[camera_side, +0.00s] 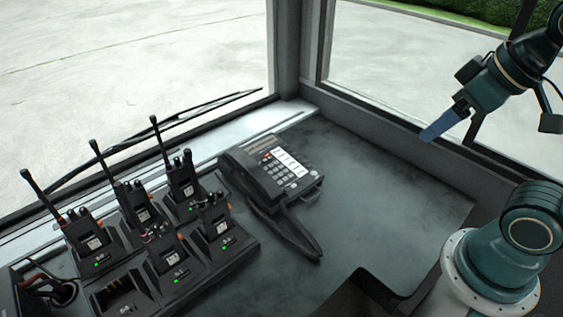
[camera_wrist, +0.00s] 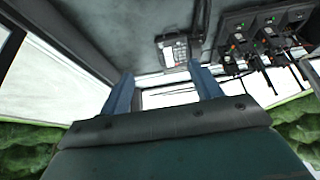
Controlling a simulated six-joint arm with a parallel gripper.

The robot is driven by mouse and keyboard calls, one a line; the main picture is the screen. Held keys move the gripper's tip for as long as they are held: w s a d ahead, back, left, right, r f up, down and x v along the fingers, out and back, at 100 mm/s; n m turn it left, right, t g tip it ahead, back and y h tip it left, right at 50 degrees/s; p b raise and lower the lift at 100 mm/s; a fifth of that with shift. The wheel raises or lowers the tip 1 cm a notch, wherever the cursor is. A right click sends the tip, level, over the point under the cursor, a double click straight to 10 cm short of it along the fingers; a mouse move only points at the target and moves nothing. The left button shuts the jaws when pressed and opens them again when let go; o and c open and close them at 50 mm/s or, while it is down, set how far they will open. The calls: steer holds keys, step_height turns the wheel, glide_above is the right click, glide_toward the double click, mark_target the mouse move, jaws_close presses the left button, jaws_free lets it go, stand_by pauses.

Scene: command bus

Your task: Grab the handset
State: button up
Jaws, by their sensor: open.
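A black desk phone (camera_side: 278,172) with a keypad and white label strips sits on the grey desk in the side view. Its black handset (camera_side: 243,178) lies along the phone's left side. A dark looped shape extends from there toward the front; I cannot tell whether it is cord. In the wrist view the phone (camera_wrist: 178,50) is small and beyond the fingers, and the handset is not clear. My gripper (camera_side: 436,130) is high at the right, well apart from the phone. Its blue fingers (camera_wrist: 164,88) are spread with nothing between them.
Several black radios (camera_side: 140,212) with antennas stand in charger docks (camera_side: 222,255) left of the phone; one front dock is empty. Window frames (camera_side: 288,50) border the desk behind and at right. The desk surface (camera_side: 385,205) right of the phone is clear.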

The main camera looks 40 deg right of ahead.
steer(key=w+a+r+g, duration=0.1)
steer(key=w+a+r, duration=0.15)
steer(key=w, duration=0.65)
steer(key=g, duration=0.5)
glide_above(250, 165)
step_height(250, 165, down, 15)
steer(key=shift+r, duration=0.2)
steer(key=shift+f, duration=4.3)
steer(key=shift+f, duration=0.15)
